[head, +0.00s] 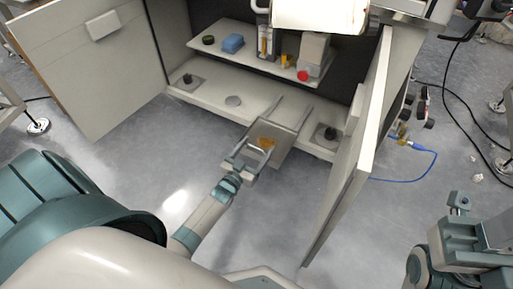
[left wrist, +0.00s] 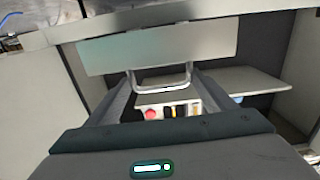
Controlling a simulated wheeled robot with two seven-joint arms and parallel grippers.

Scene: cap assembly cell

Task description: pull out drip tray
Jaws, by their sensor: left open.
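The drip tray (head: 285,150) is a flat grey tray with an orange-brown patch on it. It sticks out on two rails from the low shelf of the open cabinet. Its metal loop handle (left wrist: 160,88) and grey front plate (left wrist: 160,45) show in the left wrist view. My left gripper (head: 243,166) is at the tray's front edge, open, with its fingers either side of the handle. I cannot tell whether a finger touches it. My right gripper (head: 460,202) is at the lower right, away from the tray; its jaws are unclear.
The cabinet's left door (head: 85,70) and right door (head: 350,150) stand open. An upper shelf (head: 222,54) holds a blue block (head: 232,43), a red knob (head: 303,76) and other items. A blue cable (head: 425,165) lies right of the right door. Floor before the tray is clear.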

